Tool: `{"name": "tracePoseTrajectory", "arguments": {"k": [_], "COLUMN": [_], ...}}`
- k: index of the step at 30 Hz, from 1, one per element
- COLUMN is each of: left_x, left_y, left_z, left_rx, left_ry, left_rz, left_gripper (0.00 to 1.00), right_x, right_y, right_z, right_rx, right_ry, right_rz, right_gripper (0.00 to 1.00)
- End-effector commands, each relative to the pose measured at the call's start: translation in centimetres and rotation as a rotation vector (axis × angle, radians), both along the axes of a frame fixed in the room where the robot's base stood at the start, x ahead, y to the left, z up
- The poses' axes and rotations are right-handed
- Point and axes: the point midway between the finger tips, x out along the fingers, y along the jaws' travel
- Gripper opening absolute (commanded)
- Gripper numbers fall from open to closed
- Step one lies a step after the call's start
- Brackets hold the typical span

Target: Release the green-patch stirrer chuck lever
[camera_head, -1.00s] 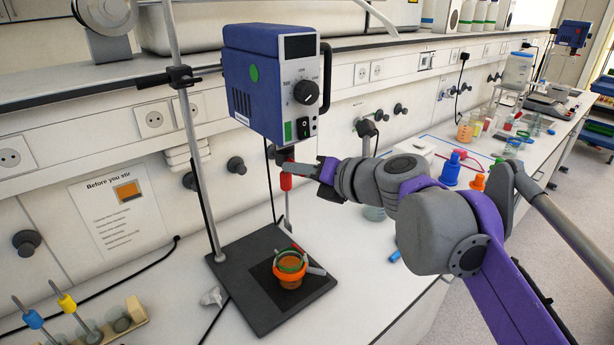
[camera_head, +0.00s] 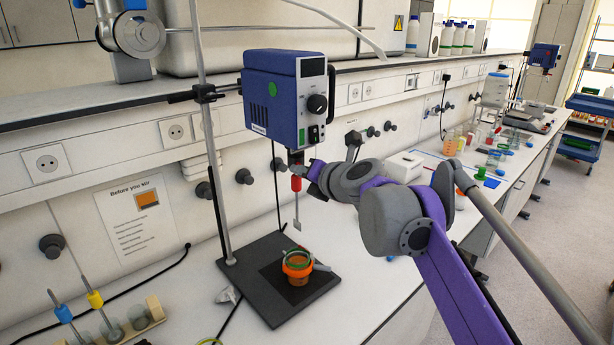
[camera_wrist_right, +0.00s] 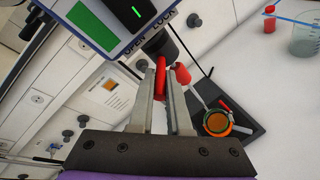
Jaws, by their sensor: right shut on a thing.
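The stirrer motor (camera_head: 286,97) is a blue box with a round green patch (camera_head: 272,89), clamped to an upright rod. Its dark chuck is underneath; OPEN and LOCK labels show above it in the right wrist view. My right gripper (camera_head: 303,170) is at the chuck, and in its wrist view the fingers (camera_wrist_right: 161,95) are shut on the red lever (camera_wrist_right: 160,77). A red grip (camera_head: 296,183) on the stirrer shaft hangs just below the chuck, beside my fingers. The paddle (camera_head: 297,225) hangs above an orange-filled beaker (camera_head: 299,272). My left gripper is not in view.
The beaker stands on the dark stand base (camera_head: 257,290). A test-tube rack (camera_head: 155,309) is at the lower left. Glassware and bottles line the bench at the right. A notice (camera_head: 138,222) hangs on the wall panel.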

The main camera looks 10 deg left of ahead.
Motion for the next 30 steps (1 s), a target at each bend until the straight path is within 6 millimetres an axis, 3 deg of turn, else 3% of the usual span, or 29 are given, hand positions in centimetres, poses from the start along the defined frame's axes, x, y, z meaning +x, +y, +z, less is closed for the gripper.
{"name": "tracePoseTrajectory", "arguments": {"k": [12, 13, 18, 30], "left_x": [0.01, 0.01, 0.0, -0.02], "left_y": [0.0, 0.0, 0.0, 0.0], "left_z": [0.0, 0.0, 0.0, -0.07], "left_rx": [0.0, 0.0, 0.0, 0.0], "left_ry": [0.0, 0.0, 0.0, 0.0], "left_rz": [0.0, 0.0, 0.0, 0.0], "left_gripper": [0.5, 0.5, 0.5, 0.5], "right_x": [0.05, 0.05, 0.06, -0.63], "right_y": [0.17, 0.17, 0.14, -0.58], "right_z": [-0.02, -0.02, -0.02, 0.32], "right_rx": [0.0, 0.0, -0.001, 0.001], "right_ry": [0.001, 0.001, 0.0, 0.001], "right_rz": [0.001, 0.001, -0.001, -0.002], "right_gripper": [0.0, 0.19, 0.46, 0.46]}}
